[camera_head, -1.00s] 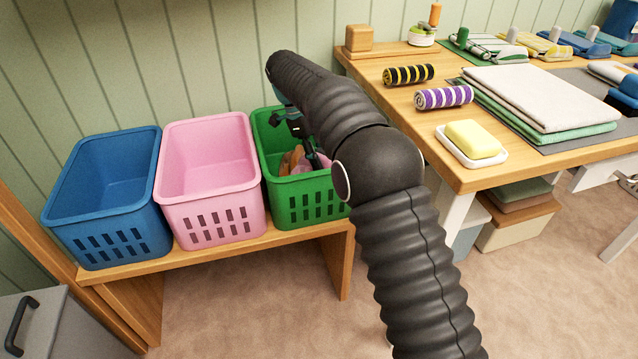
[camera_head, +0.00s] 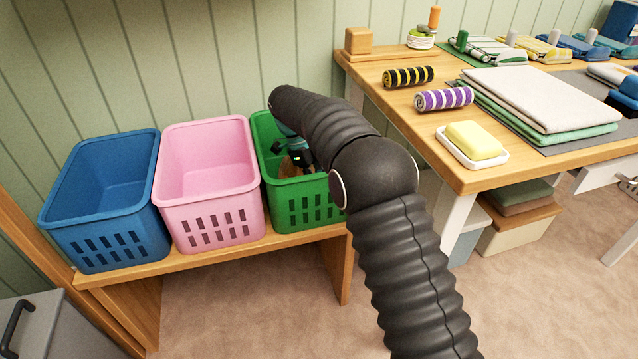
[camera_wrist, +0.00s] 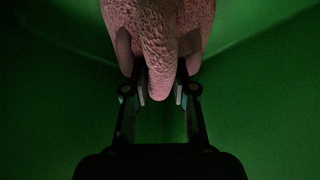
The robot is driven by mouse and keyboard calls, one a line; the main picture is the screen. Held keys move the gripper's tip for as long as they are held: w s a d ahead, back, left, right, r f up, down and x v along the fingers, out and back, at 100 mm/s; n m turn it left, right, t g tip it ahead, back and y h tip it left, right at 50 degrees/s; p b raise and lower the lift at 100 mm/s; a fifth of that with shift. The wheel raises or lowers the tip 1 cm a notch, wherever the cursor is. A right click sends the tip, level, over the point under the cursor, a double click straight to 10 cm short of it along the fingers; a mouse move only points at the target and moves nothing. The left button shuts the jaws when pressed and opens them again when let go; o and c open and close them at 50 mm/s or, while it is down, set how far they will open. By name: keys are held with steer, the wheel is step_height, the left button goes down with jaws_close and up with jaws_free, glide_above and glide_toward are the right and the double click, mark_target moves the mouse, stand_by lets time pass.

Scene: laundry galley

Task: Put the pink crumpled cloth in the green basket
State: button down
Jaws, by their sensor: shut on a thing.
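The green basket (camera_head: 318,200) stands on the wooden bench, at the right end of a row of three. My gripper (camera_head: 300,158) reaches down inside it, below its rim. In the wrist view, my gripper (camera_wrist: 161,88) is shut on the pink crumpled cloth (camera_wrist: 158,35), with a fold of it between the fingers. Green basket walls surround the cloth there. In the head view only a small brownish patch shows beside the gripper; the basket wall and my arm hide the rest. I cannot tell whether the cloth touches the basket floor.
A pink basket (camera_head: 212,215) and a blue basket (camera_head: 112,235) stand to the left, both apparently empty. A wooden table (camera_head: 440,150) stands to the right with rolled cloths, folded towels (camera_head: 540,95) and yellow soap (camera_head: 473,139) on it.

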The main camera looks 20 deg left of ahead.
steer(key=c, duration=0.9)
jaws_free()
steer(key=shift+c, duration=0.2)
steer(key=p+v, duration=0.3)
steer(key=v, duration=0.9)
steer(key=shift+r, duration=0.15)
